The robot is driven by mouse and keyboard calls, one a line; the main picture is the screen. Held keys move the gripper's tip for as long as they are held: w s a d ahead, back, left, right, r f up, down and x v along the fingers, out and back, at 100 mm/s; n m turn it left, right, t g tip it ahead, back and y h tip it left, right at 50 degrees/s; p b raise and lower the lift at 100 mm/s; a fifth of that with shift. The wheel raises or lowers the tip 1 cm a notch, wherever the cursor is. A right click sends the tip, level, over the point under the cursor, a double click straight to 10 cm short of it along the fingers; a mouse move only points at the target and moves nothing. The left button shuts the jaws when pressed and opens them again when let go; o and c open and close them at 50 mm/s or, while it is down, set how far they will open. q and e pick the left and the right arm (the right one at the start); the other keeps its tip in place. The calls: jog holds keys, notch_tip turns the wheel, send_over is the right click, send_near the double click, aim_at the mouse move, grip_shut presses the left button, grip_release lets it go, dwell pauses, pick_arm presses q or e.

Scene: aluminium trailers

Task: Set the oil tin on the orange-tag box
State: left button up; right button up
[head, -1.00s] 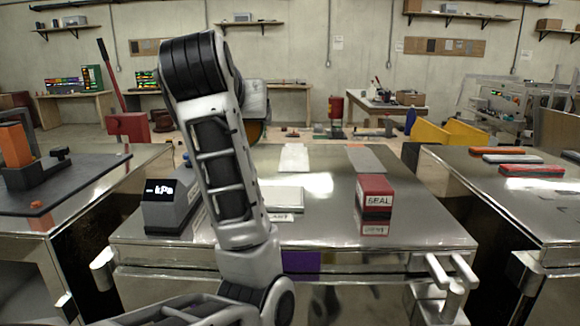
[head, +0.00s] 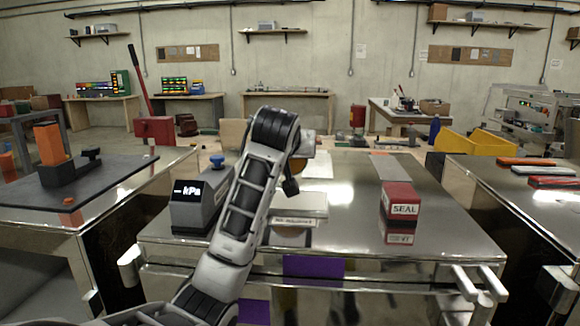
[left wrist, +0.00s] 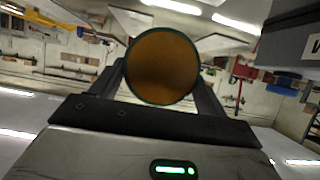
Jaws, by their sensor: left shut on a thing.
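The oil tin shows in the left wrist view as a round brown end with a dark green rim (left wrist: 162,68), held between the fingers of my left gripper (left wrist: 160,82). In the head view only a brown part of the tin (head: 303,151) shows behind my left arm, above the steel bench; the gripper there is mostly hidden. I cannot make out a box with an orange tag. A low white box (head: 304,204) with a label too blurred to read lies on the bench, partly behind my arm. My right gripper is not in view.
The steel bench (head: 350,235) holds a grey kPa gauge (head: 193,208) at left and a red SEAL box (head: 400,199) at right. A flat grey plate (head: 390,168) lies farther back. Open bench surface shows between the white and red boxes. Side benches stand left and right.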

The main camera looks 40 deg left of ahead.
pick_arm(q)
jog(key=shift+w+a+f+p, duration=0.1)
jog(key=shift+w+f+p, duration=0.1)
jog(key=shift+f, duration=0.8)
jog(key=shift+w+f+p, duration=0.15)
jog(key=shift+f+p, duration=0.05)
jog(key=shift+f, duration=0.75)
jog(key=shift+f, duration=0.1)
jog(key=o, duration=1.1)
jog(key=shift+f, duration=0.1)
jog(key=shift+o, duration=0.2)
